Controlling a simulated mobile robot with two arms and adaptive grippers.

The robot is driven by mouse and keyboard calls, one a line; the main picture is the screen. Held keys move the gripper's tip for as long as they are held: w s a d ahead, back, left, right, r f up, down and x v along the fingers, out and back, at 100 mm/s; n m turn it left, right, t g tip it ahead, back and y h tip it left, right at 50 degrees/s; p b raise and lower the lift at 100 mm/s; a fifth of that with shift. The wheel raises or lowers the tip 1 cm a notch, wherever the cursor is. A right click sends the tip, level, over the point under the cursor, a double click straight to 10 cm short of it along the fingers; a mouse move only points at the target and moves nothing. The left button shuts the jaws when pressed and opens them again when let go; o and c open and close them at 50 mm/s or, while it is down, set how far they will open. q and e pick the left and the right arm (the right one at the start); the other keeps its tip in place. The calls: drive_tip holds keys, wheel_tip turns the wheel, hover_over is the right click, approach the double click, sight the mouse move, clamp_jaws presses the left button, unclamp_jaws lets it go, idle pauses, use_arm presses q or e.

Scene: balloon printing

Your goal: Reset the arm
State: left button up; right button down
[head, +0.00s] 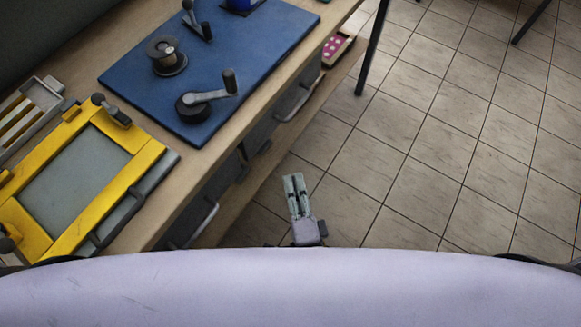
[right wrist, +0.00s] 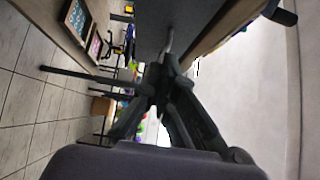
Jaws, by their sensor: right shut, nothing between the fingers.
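My right gripper (head: 294,183) shows in the head view just beyond my body's front edge, in front of the drawers of the workbench (head: 150,215). It hangs over the floor, apart from the bench as far as I can see. Its two fingers lie close together, shut and empty. In the right wrist view the same gripper (right wrist: 158,75) has its fingers meeting at the tips, with nothing between them. My left gripper is not in the head view.
A yellow printing frame (head: 150,157) and a blue mat (head: 225,50) with black crank-handled parts lie on the bench. Drawer handles (head: 297,98) stick out from the bench front. A small tray with pink pieces (head: 335,47) sits lower. Tiled floor (head: 430,150) at right is mostly clear.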

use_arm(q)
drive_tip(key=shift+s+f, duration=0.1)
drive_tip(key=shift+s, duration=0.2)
use_arm(e)
drive_tip(key=shift+s, duration=0.3)
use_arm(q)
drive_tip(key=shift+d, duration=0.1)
use_arm(e)
drive_tip(key=s+d+f+n+g, duration=0.2)
drive_tip(key=f+n+g, duration=0.15)
drive_tip(key=f, duration=0.55)
drive_tip(key=s+d+f+n+g, duration=0.2)
drive_tip(key=s+f+n, duration=0.15)
drive_tip(key=f, duration=0.55)
drive_tip(key=s+d+f+n+g, duration=0.2)
drive_tip(key=f+n+g, duration=0.15)
drive_tip(key=f, duration=0.55)
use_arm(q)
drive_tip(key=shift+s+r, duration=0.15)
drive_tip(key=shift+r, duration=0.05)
use_arm(e)
drive_tip(key=s+d+f+n+g+h, duration=0.3)
drive_tip(key=s+d+f+n+g, duration=0.4)
drive_tip(key=s+d+f, duration=0.8)
drive_tip(key=s+d+n, duration=0.1)
drive_tip(key=s, duration=0.1)
drive_tip(key=shift+s+d+f+g, duration=0.3)
drive_tip(key=shift+s+f, duration=0.1)
